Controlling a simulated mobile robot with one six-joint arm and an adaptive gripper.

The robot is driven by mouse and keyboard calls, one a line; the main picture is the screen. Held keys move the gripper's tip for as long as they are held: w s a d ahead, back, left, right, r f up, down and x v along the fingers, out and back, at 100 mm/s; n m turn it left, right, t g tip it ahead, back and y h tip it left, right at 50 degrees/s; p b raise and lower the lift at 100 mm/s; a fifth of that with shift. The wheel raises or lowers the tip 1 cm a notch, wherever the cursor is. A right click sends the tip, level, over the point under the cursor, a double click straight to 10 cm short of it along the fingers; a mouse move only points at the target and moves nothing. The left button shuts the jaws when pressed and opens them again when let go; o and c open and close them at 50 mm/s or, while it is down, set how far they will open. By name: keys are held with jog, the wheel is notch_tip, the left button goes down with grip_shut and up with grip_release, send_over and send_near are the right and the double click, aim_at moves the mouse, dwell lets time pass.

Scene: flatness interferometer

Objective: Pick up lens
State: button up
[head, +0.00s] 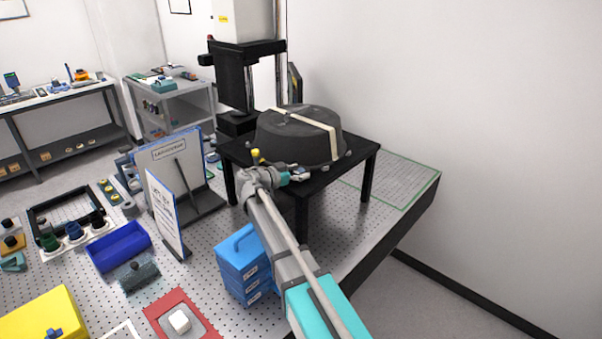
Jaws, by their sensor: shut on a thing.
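My gripper (300,174) is at the front edge of a small black table (322,181), close in front of a large dark round body (285,138) with a tan strap across its top. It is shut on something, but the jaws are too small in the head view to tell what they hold. I cannot make out a separate lens for certain. Whether the gripper touches the round body cannot be told. My arm comes up from the lower right and hides part of the table's front.
Blue stacked boxes (240,262) stand left of my arm. An upright sign panel (166,213), a blue tray (118,246), a yellow box (45,318) and a red mat (160,312) are on the perforated bench. A tall column instrument (236,78) rises behind. A green-outlined area (400,180) at right is clear.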

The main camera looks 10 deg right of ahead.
jog(key=shift+r, duration=0.1)
notch_tip(320, 180, up, 2)
jog(key=p, duration=0.2)
jog(key=shift+r+p, duration=0.25)
jog(key=shift+p, duration=0.1)
jog(key=s+a+r+p, duration=0.3)
jog(key=s+r+p, duration=0.7)
jog(key=s, duration=0.3)
jog(key=shift+s+a+r, duration=0.15)
jog(key=shift+s+a, duration=0.1)
jog(key=shift+a, duration=0.1)
